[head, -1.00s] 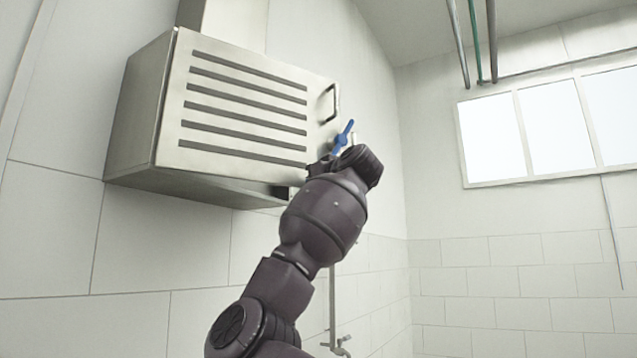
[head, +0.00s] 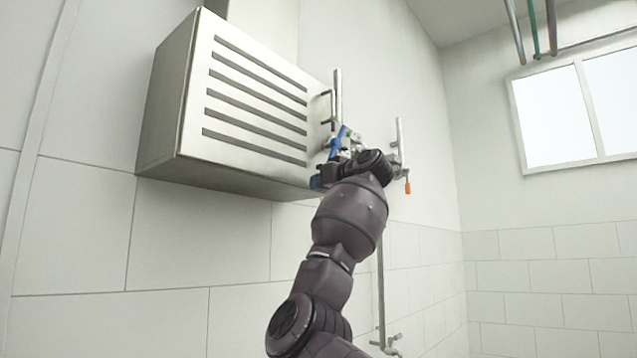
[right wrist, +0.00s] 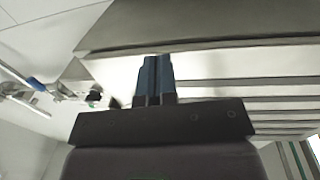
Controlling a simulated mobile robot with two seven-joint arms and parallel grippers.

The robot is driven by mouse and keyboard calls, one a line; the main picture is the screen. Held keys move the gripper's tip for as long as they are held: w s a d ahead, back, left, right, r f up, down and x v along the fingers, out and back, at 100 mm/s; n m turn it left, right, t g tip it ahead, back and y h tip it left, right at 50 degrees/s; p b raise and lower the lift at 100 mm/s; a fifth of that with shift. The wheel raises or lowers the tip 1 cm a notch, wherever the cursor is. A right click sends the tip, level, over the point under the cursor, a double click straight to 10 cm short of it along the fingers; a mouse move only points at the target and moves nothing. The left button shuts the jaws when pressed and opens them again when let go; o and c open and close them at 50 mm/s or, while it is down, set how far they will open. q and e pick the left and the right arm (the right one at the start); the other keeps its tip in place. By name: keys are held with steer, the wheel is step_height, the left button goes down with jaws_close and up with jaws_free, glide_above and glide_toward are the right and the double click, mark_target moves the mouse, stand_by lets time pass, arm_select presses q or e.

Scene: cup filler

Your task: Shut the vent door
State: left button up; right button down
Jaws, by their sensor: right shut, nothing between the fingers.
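The vent door (head: 255,100) is the slotted steel front panel of a wall-mounted metal box in the head view. Its bar handle (head: 328,107) is at the right edge. The door looks nearly flush with the box; whether a small gap is left at the right edge I cannot tell. My right gripper (head: 317,182) is at the door's lower right corner, partly hidden behind my wrist. In the right wrist view its dark blue fingers (right wrist: 155,78) are shut and empty, in front of the slotted panel (right wrist: 215,68); contact is unclear. My left gripper is not in view.
Upright pipes (head: 400,145) with a blue valve lever (head: 337,142) and an orange-tipped part (head: 407,187) stand just right of the door, close to my right wrist. The tiled wall below the box is clear. A window (head: 560,110) is at the far right.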

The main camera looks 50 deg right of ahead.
steer(key=shift+w+r, duration=0.15)
steer(key=shift+w, duration=0.5)
steer(key=shift+r, duration=0.1)
